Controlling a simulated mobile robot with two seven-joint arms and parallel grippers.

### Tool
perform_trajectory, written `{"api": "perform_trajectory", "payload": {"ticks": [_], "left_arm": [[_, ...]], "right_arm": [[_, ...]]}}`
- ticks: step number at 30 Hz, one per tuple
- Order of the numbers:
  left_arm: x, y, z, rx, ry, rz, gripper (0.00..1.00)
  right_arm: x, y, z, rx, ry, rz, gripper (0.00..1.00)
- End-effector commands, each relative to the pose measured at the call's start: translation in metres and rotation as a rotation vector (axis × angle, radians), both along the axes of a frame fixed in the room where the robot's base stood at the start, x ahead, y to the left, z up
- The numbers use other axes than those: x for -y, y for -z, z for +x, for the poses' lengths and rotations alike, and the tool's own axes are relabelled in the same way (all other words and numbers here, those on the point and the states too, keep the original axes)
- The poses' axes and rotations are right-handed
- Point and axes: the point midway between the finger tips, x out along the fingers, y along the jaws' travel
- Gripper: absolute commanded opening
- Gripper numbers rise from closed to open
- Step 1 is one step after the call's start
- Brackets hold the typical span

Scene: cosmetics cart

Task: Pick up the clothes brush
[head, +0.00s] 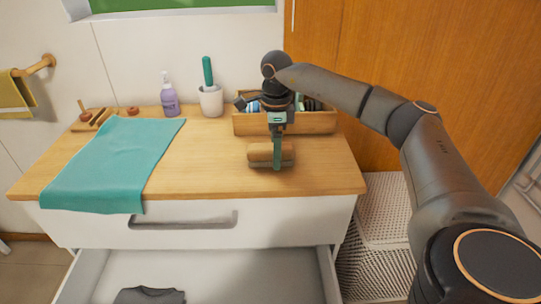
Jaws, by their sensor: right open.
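The clothes brush (259,154) lies on the right part of the wooden cabinet top, a short light-wood block with a darker lower edge. My right gripper (277,160) points down over the brush, its fingers in front of and around the brush's middle. The gripper is open. The fingers cover part of the brush, and I cannot tell whether they touch it. My left gripper does not show.
A wooden box (318,124) with small items stands behind the brush. A white cup with a green-handled brush (211,100), a purple bottle (169,98) and a teal towel (115,160) are further left. The drawer (215,272) below is open, holding a dark garment (149,296).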

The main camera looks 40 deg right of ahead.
Motion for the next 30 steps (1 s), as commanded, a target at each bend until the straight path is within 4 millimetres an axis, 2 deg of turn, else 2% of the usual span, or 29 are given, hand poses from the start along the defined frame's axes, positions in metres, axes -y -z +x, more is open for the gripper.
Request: {"api": "perform_trajectory", "payload": {"ticks": [7,30], "left_arm": [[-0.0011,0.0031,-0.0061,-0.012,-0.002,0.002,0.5],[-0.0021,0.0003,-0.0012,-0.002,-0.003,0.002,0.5]], "right_arm": [[0.0,0.0016,0.0,0.001,0.0,0.001,0.91],[-0.0002,0.0012,0.0003,0.001,0.0,0.0,0.05]]}}
